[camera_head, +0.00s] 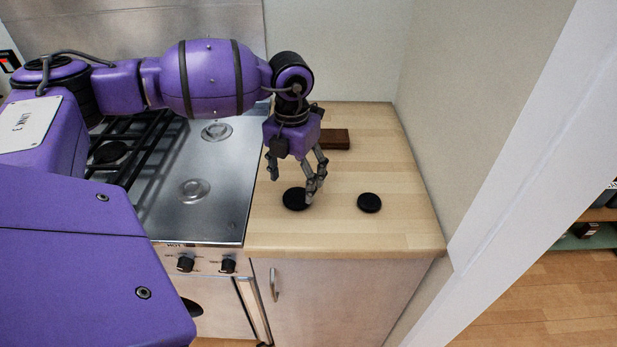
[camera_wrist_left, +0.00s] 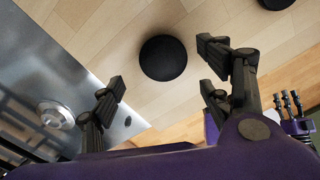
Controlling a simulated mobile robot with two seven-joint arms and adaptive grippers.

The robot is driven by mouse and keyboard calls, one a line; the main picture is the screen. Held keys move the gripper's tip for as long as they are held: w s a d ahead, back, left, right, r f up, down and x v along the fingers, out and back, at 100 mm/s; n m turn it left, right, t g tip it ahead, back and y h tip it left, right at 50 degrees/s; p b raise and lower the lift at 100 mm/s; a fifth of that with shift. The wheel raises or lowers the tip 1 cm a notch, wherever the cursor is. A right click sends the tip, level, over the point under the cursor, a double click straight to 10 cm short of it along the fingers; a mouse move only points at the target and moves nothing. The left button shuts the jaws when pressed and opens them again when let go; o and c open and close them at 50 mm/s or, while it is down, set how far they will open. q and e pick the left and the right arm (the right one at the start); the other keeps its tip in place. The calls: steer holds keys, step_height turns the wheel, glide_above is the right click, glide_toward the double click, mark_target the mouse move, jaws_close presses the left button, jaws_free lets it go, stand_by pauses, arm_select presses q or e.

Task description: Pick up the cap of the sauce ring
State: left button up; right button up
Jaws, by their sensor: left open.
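Two flat black round pieces lie on the wooden worktop. The pictures do not show which is the sauce ring's cap. The left black disc (camera_head: 295,199) is partly hidden by a finger of my left gripper (camera_head: 291,185). The right black disc (camera_head: 369,203) lies apart from it. My left gripper is open and empty, pointing down above the left disc. In the left wrist view the nearer disc (camera_wrist_left: 163,58) shows between and beyond the spread fingers, with a gap to each. The other disc (camera_wrist_left: 276,3) is cut off at the top edge. My right gripper (camera_wrist_left: 288,102) shows small at the right.
A brown block (camera_head: 335,139) lies at the back of the worktop (camera_head: 400,235). The steel cooker top (camera_head: 225,180) with black grates (camera_head: 150,150) adjoins on the left. A wall (camera_head: 425,130) bounds the right side. The worktop around the right disc is clear.

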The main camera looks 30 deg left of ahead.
mark_target(296, 196)
arm_select(q)
step_height(296, 196, down, 4)
steer(key=shift+d+r, duration=0.1)
steer(key=shift+r, duration=0.05)
steer(key=shift+f, duration=0.35)
arm_select(e)
steer(key=shift+w+a+r, duration=0.35)
steer(key=shift+w+r, duration=0.3)
steer(key=shift+w, duration=0.15)
arm_select(q)
steer(key=shift+c, duration=0.3)
steer(key=c, duration=1.1)
steer(key=shift+c, duration=0.4)
steer(key=shift+r, duration=0.15)
